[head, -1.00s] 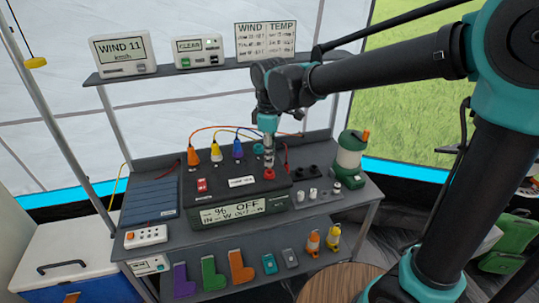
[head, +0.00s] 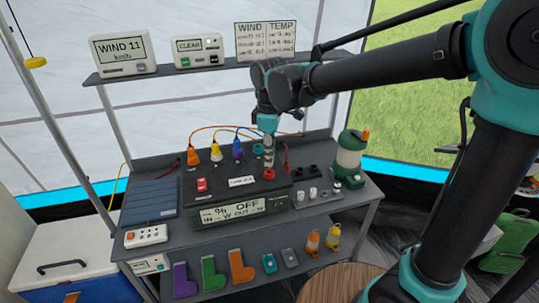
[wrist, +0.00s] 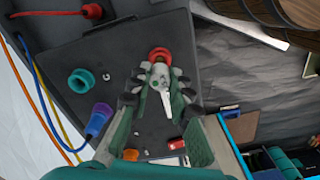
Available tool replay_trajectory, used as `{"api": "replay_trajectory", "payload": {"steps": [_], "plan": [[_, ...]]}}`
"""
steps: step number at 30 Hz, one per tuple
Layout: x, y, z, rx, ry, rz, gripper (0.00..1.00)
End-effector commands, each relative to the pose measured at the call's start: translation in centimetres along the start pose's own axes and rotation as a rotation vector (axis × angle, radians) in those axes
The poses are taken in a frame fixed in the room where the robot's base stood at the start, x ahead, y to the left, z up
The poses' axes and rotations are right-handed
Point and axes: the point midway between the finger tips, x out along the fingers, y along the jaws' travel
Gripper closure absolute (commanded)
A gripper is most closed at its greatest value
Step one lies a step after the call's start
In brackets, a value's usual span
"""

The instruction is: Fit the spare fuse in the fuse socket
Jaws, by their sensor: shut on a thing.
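My gripper (head: 268,165) points down over the right part of a dark power box and is shut on a small pale piece (wrist: 162,84), which I take to be the spare fuse; the fingers hide much of it. A red round socket (wrist: 160,55) is just beyond the fingertips in the wrist view and directly below them in the head view (head: 269,174). A teal round socket (wrist: 79,80) stands apart to its left. I cannot tell for certain which socket is the fuse socket, or whether the held piece touches the red one.
The power box (head: 237,207) has a display, a red switch and several cable plugs. A small tray (head: 318,200) with pale and black cylinders lies to its right, before a green lantern (head: 349,160). A shelf (head: 225,64) with monitors runs behind.

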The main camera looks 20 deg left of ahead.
Motion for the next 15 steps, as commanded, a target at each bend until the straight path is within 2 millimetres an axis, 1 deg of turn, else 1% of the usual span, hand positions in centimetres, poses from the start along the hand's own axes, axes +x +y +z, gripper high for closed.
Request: {"api": "replay_trajectory", "payload": {"steps": [15], "plan": [[0.87, 0.02, -0.02, 0.0, 0.0, 0.0, 1.0]]}}
